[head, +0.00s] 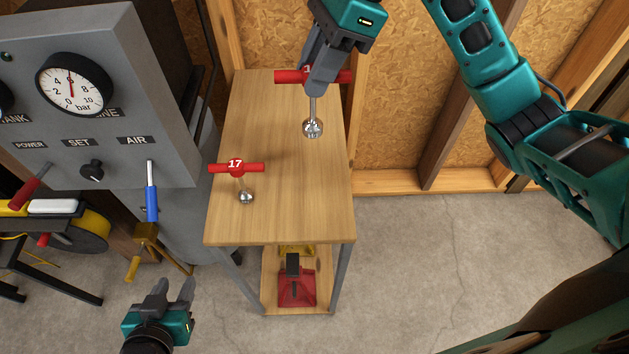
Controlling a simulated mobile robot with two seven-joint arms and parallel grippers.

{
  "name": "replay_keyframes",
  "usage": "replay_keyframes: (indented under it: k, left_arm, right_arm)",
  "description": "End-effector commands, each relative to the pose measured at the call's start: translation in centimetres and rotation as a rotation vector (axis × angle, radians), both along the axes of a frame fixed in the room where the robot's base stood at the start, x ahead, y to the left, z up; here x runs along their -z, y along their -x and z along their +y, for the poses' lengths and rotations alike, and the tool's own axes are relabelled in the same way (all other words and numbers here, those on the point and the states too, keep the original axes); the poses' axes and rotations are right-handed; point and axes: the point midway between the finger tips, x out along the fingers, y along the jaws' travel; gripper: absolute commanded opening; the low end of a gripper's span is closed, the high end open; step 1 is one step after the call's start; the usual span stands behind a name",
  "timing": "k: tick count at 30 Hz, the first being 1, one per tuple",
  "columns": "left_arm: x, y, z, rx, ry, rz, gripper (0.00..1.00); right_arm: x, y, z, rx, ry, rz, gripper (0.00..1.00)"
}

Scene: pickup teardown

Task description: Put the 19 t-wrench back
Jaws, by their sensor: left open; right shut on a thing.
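A T-wrench with a red crossbar (341,77) and a metal shaft and socket (313,128) is upright over the far part of the wooden table top. My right gripper (318,85) is shut on its crossbar and hides most of its number; only a "1" shows. I cannot tell whether the socket touches the wood. A second red T-wrench marked 17 (237,168) stands near the table's left edge. My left gripper (174,290) is open and empty, low at the left, in front of the table and apart from it.
The wooden table (300,215) has bare room at its near right. Its lower shelf holds a red item (296,289). A grey panel (120,70) with a gauge, knob and blue-handled AIR lever (151,200) stands close at left. A stud wall (400,100) is behind.

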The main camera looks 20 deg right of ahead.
Motion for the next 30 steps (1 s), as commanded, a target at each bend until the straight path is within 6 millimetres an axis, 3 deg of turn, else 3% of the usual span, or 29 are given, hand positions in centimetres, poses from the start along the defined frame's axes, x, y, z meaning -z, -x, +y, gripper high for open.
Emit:
replay_keyframes:
  k: [14,25,30]
  left_arm:
    - [0.0,0.0,0.0,0.0,0.0,0.0,0.43]
    - [0.5,0.0,0.0,-0.001,-0.001,0.0,0.43]
    - [1.9,0.0,0.0,-0.001,-0.001,0.0,0.43]
  right_arm:
    - [11.2,0.2,0.2,0.001,-0.007,0.009,0.0]
    - [14.6,0.1,0.1,-0.002,-0.002,0.001,0.0]
    - [17.6,0.1,0.0,0.0,-0.001,0.004,0.0]
